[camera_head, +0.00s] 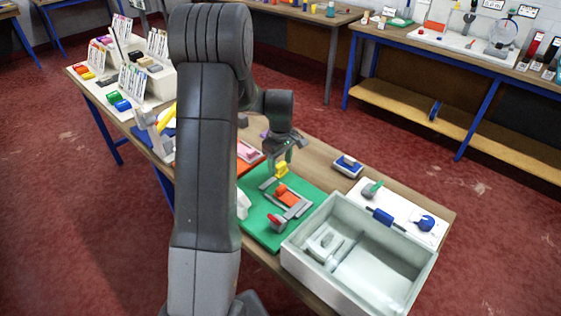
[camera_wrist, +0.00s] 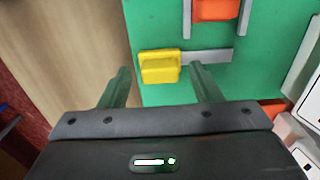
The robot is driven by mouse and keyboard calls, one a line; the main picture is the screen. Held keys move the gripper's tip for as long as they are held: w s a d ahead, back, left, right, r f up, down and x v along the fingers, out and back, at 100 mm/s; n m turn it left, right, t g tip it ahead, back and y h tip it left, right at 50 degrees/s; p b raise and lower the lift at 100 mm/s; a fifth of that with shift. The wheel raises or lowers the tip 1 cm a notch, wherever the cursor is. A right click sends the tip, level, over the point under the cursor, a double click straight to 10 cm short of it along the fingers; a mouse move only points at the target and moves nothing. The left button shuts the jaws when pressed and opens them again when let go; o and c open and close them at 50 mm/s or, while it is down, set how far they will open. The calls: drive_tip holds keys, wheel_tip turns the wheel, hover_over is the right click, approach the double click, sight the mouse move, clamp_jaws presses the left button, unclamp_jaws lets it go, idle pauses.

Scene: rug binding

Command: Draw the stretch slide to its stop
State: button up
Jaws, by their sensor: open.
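A green board (camera_head: 250,220) lies on the table with grey rails and coloured parts on it. A yellow block (camera_head: 281,169) sits at a grey bar near the board's far edge; in the wrist view the yellow block (camera_wrist: 160,68) is at the left end of the grey bar (camera_wrist: 207,56). An orange block (camera_head: 282,189) lies between grey rails nearby. I cannot tell from a label which is the stretch slide. My gripper (camera_head: 281,155) is above the yellow block. In the wrist view my gripper (camera_wrist: 163,82) is open, its fingers spread either side of the block, with nothing held.
A pale open bin (camera_head: 300,238) stands right of the board. A white board (camera_head: 402,212) with green and blue parts lies behind it. A red-handled part (camera_head: 274,219) is on the near part of the green board. A blue-and-white item (camera_head: 347,166) stands on bare wood.

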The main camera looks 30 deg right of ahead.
drive_tip(key=shift+f, duration=0.15)
drive_tip(key=shift+c, duration=0.5)
clamp_jaws()
drive_tip(key=w, duration=0.2)
drive_tip(key=w+a, duration=0.1)
drive_tip(key=w, duration=0.3)
drive_tip(key=shift+a, duration=0.35)
drive_tip(key=shift+o, duration=0.5)
unclamp_jaws()
drive_tip(key=shift+w+a, duration=0.1)
drive_tip(key=shift+w, duration=0.1)
drive_tip(key=shift+s, duration=0.1)
